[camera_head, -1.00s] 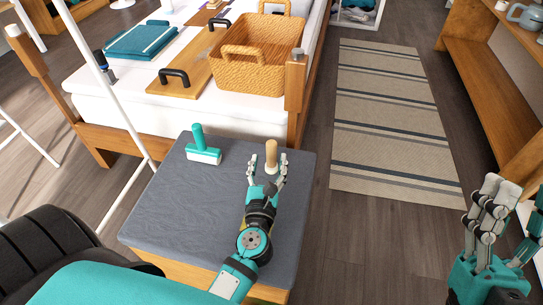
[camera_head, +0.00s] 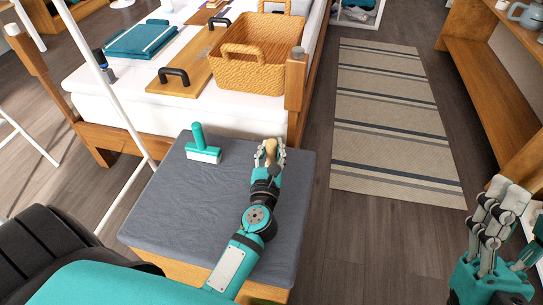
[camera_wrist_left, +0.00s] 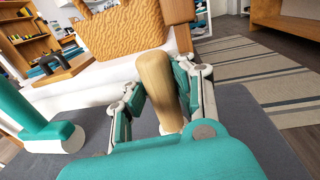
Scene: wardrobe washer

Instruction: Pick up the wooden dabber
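The wooden dabber (camera_head: 271,147) stands upright on the grey cushioned bench top (camera_head: 190,205), near its far right corner. In the left wrist view the dabber (camera_wrist_left: 159,88) is a pale wooden handle with a whitish lower part, whose base is hidden behind my gripper. My left gripper (camera_head: 270,155) is around the dabber, with a finger on each side of it. In the wrist view the left gripper (camera_wrist_left: 160,105) looks open, with the right finger close to the wood and a gap at the left. My right gripper (camera_head: 498,200) is empty at the right edge, away from the bench.
A teal brush-like tool (camera_head: 201,147) stands on the bench left of the dabber; it also shows in the wrist view (camera_wrist_left: 40,125). Behind is a bed with a wicker basket (camera_head: 262,65), a wooden tray (camera_head: 185,75) and folded teal cloth (camera_head: 142,40). A striped rug (camera_head: 385,120) lies right.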

